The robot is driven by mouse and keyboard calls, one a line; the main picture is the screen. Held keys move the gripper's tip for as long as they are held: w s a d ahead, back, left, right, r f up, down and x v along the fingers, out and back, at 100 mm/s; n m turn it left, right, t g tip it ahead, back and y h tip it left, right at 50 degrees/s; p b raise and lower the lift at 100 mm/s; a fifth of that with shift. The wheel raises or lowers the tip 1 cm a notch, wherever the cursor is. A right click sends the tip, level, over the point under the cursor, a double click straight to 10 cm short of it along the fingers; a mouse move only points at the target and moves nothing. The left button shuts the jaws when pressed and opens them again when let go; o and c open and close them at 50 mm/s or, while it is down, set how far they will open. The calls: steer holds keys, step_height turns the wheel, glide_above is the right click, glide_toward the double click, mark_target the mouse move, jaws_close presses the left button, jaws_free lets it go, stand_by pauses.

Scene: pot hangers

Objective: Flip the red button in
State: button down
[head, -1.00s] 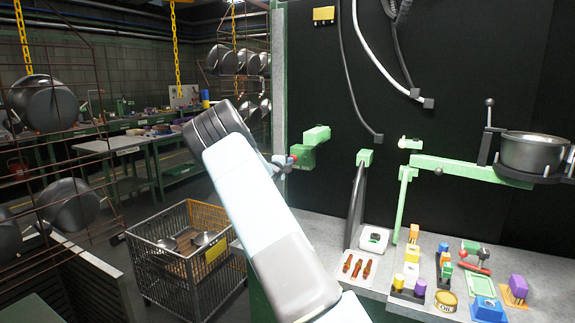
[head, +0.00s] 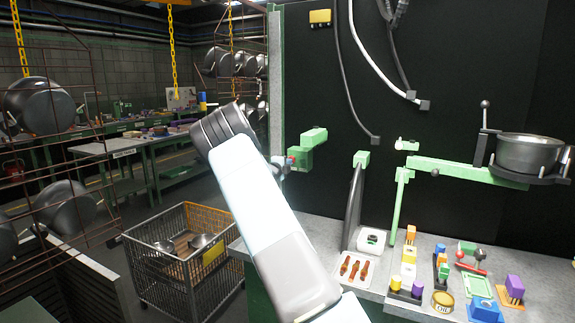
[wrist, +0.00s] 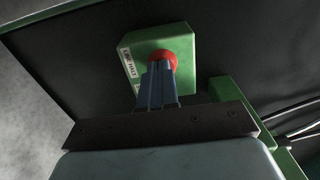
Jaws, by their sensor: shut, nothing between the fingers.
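The red button (wrist: 163,58) is a round red knob on the face of a green box (wrist: 176,43) with a white label that reads something like "LINE HALT". In the wrist view my gripper (wrist: 158,66) is shut and empty, its fingertips in front of the lower part of the button, overlapping it in the picture. I cannot tell if they touch it. In the head view the green box (head: 313,138) is at the panel's left edge, with a small bit of red (head: 291,160) showing beside my arm.
A grey bench (head: 327,226) with coloured blocks and small tools is right of my arm. A green swing arm holds a pot (head: 530,152) at the right. A wire cart (head: 182,270) stands at the lower left. Pots hang on a rack (head: 45,105) at the far left.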

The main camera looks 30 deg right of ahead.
steer(key=v, duration=1.4)
steer(key=s+a+r+n+y, duration=0.6)
steer(key=s+a+n+y, duration=0.15)
steer(key=s, duration=0.25)
steer(key=s+a+r+n+y, duration=0.6)
steer(key=s+a+n+y, duration=0.1)
steer(key=s+n, duration=0.25)
steer(key=s+a+f+n+g, duration=0.1)
steer(key=s+n, duration=0.4)
steer(key=s, duration=1.1)
steer(key=s+a+f+n+g, duration=0.1)
steer(key=s+n+g, duration=0.3)
steer(key=s, duration=1.3)
steer(key=a+n, duration=0.1)
steer(key=n, duration=0.1)
steer(key=shift+s+a+f+n, duration=0.15)
steer(key=shift+a+f+n, duration=0.15)
steer(key=shift+a+f, duration=0.1)
